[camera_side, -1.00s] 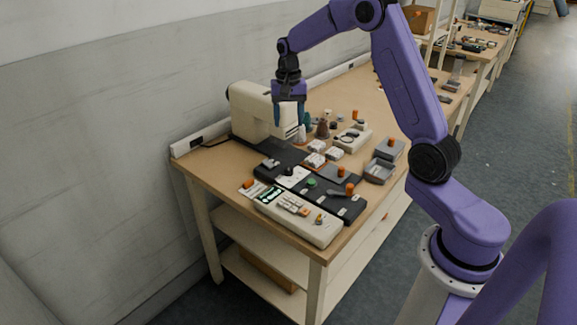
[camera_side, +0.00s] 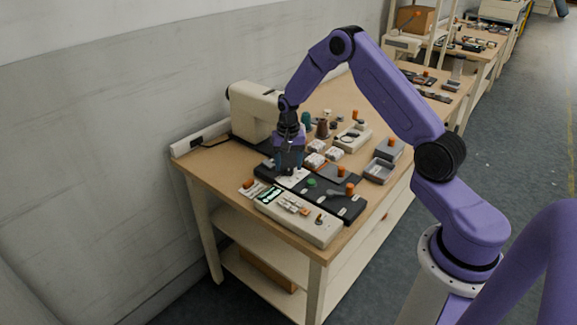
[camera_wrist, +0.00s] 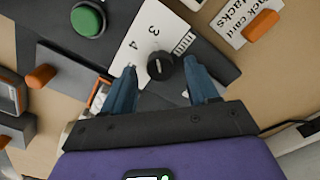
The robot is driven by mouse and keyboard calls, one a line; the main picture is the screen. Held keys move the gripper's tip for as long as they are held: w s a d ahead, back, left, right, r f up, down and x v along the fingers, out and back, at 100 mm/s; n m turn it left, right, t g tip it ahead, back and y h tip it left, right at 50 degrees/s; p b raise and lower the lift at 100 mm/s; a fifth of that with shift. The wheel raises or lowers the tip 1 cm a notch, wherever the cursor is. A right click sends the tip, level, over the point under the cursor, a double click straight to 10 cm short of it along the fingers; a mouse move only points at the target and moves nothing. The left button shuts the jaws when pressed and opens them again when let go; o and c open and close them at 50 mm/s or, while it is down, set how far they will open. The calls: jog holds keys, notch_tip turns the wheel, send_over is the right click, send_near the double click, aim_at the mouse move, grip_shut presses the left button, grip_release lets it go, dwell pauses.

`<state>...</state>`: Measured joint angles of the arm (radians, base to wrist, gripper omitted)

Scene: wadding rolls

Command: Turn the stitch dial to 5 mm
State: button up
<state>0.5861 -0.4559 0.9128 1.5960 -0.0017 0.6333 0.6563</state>
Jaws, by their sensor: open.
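The stitch dial, a small black knob (camera_wrist: 160,67) with a pale pointer line, sits on a white scale plate (camera_wrist: 143,38). In the wrist view the printed numbers 3 and 4 show beside it, with a row of bars further along; a 5 is not visible. My gripper (camera_wrist: 163,85) is open, with one blue finger on each side of the knob. I cannot tell whether either finger touches it. In the side view my gripper (camera_side: 289,166) is low over the black panel (camera_side: 262,173), hiding most of the dial.
A green button (camera_wrist: 88,20) and an orange knob (camera_wrist: 40,76) stand near the dial. The sewing machine (camera_side: 253,108) stands behind my gripper. A pale control box (camera_side: 315,229) lies in front, and grey trays (camera_side: 380,170) are to the right.

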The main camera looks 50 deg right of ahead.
jog(key=shift+f, duration=0.7)
jog(key=c, duration=1)
jog(key=shift+c, duration=0.2)
